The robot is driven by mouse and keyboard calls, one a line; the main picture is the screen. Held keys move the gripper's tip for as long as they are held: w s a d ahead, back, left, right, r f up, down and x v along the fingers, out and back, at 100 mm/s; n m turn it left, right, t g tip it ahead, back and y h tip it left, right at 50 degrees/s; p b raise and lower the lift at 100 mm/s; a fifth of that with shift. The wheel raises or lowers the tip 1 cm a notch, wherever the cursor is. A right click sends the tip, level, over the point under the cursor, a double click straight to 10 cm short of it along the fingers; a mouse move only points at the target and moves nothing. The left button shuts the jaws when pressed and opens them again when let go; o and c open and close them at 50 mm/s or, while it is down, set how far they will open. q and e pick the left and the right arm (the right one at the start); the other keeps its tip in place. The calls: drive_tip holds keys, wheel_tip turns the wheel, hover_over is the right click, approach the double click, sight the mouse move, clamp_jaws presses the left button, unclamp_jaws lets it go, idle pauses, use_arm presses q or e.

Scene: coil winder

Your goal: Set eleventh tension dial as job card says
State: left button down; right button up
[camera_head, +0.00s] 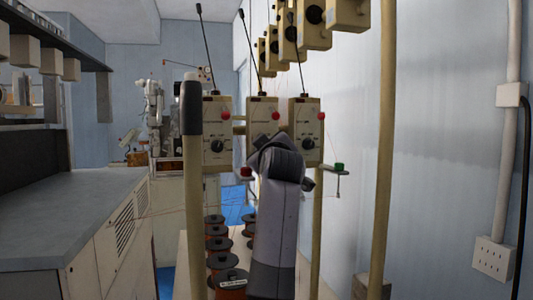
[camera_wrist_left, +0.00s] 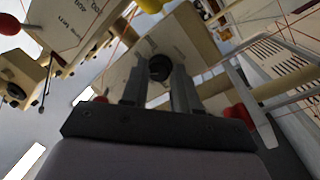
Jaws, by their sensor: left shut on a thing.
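In the head view a row of cream tension units with black dials stands on a frame. The left unit (camera_head: 217,132) shows its dial (camera_head: 217,145), and the right unit (camera_head: 305,130) shows its dial (camera_head: 307,143). The middle unit (camera_head: 263,112) has its lower face hidden by my arm. In the left wrist view my left gripper (camera_wrist_left: 158,77) is shut on a black dial knob (camera_wrist_left: 160,66) on a cream unit face. The fingers stand on either side of the knob. Its pointer and scale are too small to read. I make out no job card. My right gripper is not in view.
Red balls (camera_head: 276,116) and thin rods stick out from the units. Wire spools (camera_head: 216,246) stand below, left of my arm. Frame posts (camera_head: 383,150) rise on both sides. A grey-topped bench (camera_head: 70,210) is at left. Thin wires cross the left wrist view.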

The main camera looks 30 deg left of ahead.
use_arm(q)
drive_tip(key=shift+n+b, duration=0.3)
drive_tip(key=shift+n, duration=0.7)
drive_tip(key=c, duration=0.8)
unclamp_jaws()
drive_tip(key=shift+c, duration=0.2)
drive_tip(key=shift+s+d, duration=0.1)
drive_tip(key=b+v, duration=0.2)
drive_tip(key=v, duration=0.5)
